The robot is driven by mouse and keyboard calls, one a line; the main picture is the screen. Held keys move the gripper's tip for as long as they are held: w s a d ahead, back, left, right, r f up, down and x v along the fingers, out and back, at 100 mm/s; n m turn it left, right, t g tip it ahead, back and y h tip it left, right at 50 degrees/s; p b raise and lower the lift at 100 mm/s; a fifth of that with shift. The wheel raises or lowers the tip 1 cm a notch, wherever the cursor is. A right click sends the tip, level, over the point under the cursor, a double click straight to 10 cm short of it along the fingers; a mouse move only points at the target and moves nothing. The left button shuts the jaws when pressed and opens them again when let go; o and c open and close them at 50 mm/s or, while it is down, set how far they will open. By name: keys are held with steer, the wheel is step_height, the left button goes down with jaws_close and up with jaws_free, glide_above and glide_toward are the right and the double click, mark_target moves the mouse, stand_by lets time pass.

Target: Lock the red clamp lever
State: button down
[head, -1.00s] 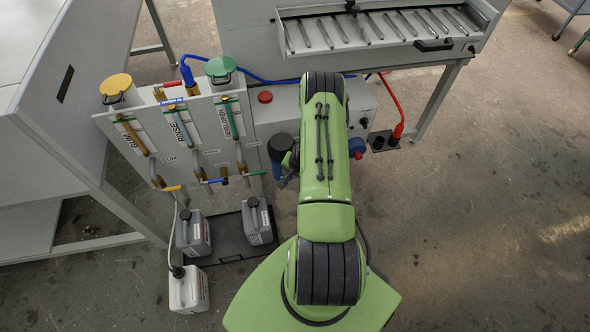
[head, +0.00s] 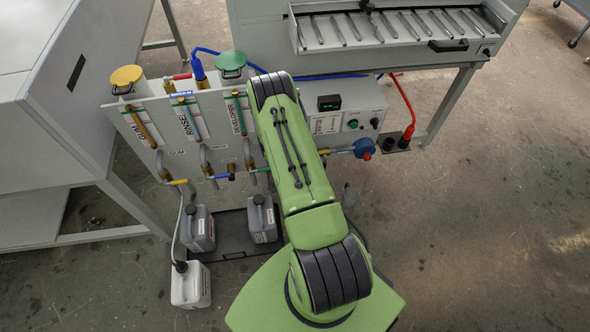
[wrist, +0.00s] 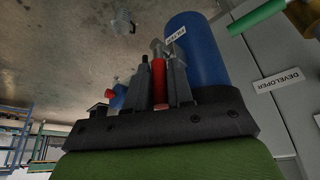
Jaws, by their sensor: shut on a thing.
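The red clamp lever (wrist: 159,78) shows in the wrist view as a narrow red bar. It stands between the two dark fingers of my gripper (wrist: 158,84), which are shut on it. Directly right of the fingers is a blue cylinder (wrist: 200,52) with a white label that seems to read FILTER. In the head view my green arm hides the gripper, the lever and this cylinder. How far the lever is turned cannot be told.
A panel (head: 150,128) with hoses and valves stands left of my arm. Grey canisters (head: 198,228) stand below it. A control box (head: 352,112) and a blue round part with a red knob (head: 365,148) are to the right. Open floor lies at right.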

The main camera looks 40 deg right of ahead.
steer(key=c, duration=1.1)
jaws_free()
steer(key=shift+f, duration=0.1)
steer(key=p+v, duration=0.3)
steer(key=v, duration=1.3)
steer(key=shift+w, duration=0.1)
